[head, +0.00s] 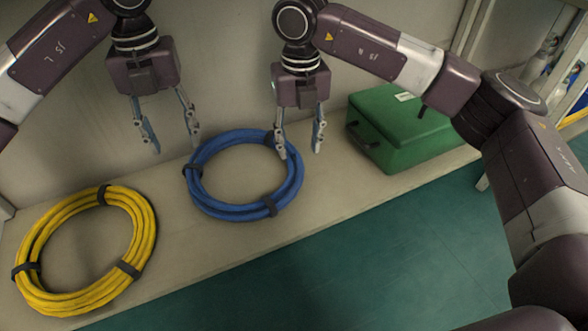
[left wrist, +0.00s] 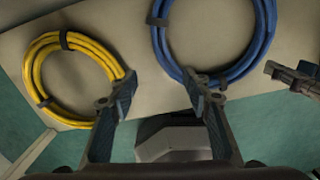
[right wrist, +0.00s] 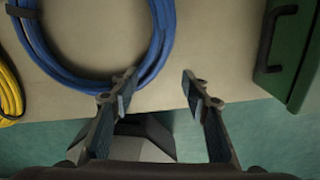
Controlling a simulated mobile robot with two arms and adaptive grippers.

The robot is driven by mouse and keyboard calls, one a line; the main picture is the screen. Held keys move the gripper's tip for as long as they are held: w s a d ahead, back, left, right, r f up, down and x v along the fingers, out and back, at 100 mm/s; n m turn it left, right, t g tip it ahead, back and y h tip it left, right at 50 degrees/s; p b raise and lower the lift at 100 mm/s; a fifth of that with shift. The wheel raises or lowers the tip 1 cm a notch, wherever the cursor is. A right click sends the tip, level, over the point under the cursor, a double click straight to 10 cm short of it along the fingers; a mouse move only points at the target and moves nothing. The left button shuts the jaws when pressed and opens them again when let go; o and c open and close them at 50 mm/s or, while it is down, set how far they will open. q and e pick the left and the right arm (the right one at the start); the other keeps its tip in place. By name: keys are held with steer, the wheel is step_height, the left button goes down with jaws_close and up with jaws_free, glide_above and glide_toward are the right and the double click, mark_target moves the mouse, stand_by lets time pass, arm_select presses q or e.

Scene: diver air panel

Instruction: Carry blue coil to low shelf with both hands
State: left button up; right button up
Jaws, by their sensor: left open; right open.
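The blue coil (head: 200,197) lies flat on a pale shelf (head: 180,240), bound with several dark straps. It also shows in the left wrist view (left wrist: 168,58) and the right wrist view (right wrist: 75,78). My left gripper (head: 175,148) is open and empty, above the left side of the coil. My right gripper (head: 300,152) is open above the coil's right side. In the head view one right finger overlaps the coil's right rim and the other stands outside it. I cannot tell whether that finger touches the coil.
A yellow coil (head: 145,215) lies on the shelf to the left of the blue one. A green case (head: 420,135) with a dark handle stands to the right. A wall rises behind, and teal floor (head: 350,270) lies in front of the shelf edge.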

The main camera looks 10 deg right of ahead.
steer(key=shift+r, duration=0.1)
arm_select(q)
step_height(320, 180, up, 6)
steer(key=shift+f, duration=0.2)
arm_select(e)
step_height(320, 180, up, 12)
stand_by(0.6)
